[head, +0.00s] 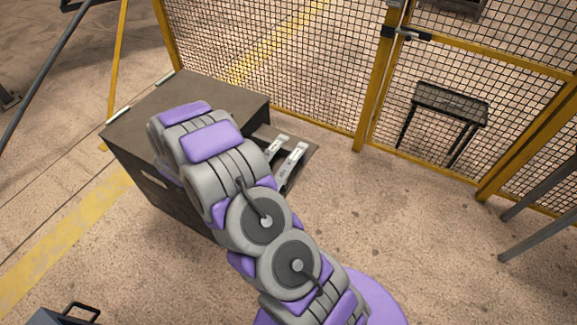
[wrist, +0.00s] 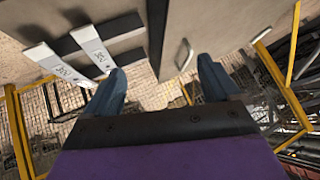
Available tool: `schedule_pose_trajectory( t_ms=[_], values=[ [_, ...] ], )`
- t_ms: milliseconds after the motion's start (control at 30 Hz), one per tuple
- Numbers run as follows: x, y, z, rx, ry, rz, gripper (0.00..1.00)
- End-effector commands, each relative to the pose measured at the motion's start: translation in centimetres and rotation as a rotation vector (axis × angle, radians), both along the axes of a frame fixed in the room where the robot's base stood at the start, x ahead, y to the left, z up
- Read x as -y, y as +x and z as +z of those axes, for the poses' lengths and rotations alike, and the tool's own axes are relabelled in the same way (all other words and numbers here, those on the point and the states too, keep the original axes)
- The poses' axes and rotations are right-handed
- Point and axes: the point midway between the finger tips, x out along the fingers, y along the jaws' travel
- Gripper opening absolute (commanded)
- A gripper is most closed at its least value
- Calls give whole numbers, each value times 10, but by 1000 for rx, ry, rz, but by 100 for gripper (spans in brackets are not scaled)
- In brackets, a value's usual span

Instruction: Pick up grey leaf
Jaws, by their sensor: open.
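Two light grey leaves with printed labels lie side by side next to the brown cabinet. In the head view the nearer grey leaf (head: 293,163) and the other leaf (head: 276,143) show just past my arm. In the wrist view both leaves, the one (wrist: 91,47) and the other (wrist: 50,60), are at the upper left. My gripper (wrist: 161,68) is open, with nothing between its blue fingers. The left fingertip appears close to the end of one leaf, but I cannot tell the gap. My arm hides the gripper in the head view.
The brown cabinet (head: 128,122) stands left of the leaves; a handle (wrist: 184,54) shows on a panel in the wrist view. Yellow-framed mesh fencing (head: 300,70) runs behind. A small dark table (head: 450,105) stands beyond it.

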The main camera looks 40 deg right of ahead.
Motion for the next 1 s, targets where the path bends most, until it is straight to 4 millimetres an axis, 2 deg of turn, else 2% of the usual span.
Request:
schedule_pose_trajectory(
  t_ms=[33, 200, 333, 500, 667, 1000],
  values=[
    [19, -8, -22, -15, -50, -62, 89],
    [83, -45, -69, -59, -239, -257, 89],
    [117, -74, -88, -92, -360, -366, 89],
    [137, -101, -97, -120, -464, -442, 89],
    [149, -105, -102, -124, -494, -461, 89],
    [210, -94, -133, -126, -486, -462, 89]
  ],
)
